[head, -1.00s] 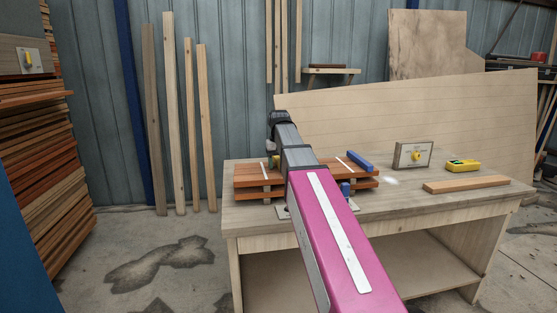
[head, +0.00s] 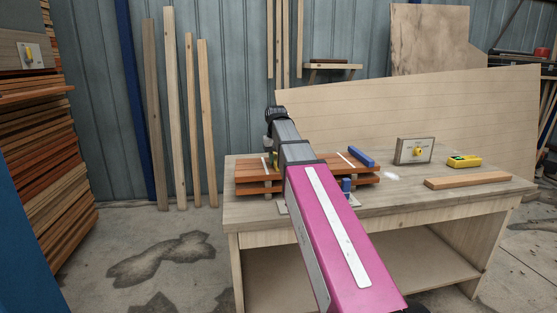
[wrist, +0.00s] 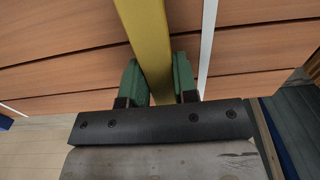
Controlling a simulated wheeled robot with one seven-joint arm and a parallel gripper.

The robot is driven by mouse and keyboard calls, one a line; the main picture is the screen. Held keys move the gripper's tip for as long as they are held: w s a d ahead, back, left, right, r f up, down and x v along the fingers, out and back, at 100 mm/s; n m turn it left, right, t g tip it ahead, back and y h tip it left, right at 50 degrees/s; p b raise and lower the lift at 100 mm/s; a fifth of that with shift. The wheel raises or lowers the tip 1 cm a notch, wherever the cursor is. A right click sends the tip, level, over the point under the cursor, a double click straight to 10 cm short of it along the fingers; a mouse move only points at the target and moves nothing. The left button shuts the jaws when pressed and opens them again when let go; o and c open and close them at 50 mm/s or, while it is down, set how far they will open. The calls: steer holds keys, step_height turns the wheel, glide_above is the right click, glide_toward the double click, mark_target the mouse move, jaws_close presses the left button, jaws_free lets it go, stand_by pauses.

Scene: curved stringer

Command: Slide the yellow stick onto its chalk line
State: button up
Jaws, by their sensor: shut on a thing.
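The yellow stick (wrist: 152,40) lies across the reddish-brown boards (wrist: 70,60) in the wrist view, between the two green fingers of my gripper (wrist: 158,80), which are shut on it. A white chalk line (wrist: 207,45) runs to the right of the stick there, with a strip of bare board between them. The stick leans slightly relative to the line. In the head view, a bit of yellow (head: 275,160) shows beside the left chalk line (head: 265,163); my arm hides most of the gripper. A second chalk line (head: 346,158) is right of my arm.
The boards rest on a workbench (head: 400,210). Blue blocks (head: 361,156) sit at the boards' right end. A framed box with a yellow knob (head: 416,151), a yellow tool (head: 464,161) and a loose plank (head: 468,181) occupy the bench's right side. A large panel stands behind.

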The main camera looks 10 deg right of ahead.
mark_target(266, 168)
steer(key=shift+s+a, duration=0.45)
steer(key=shift+a, duration=0.3)
steer(key=shift+s+a, duration=0.4)
steer(key=shift+a, duration=0.3)
steer(key=shift+s+a, duration=0.45)
steer(key=shift+a, duration=0.3)
steer(key=o, duration=1)
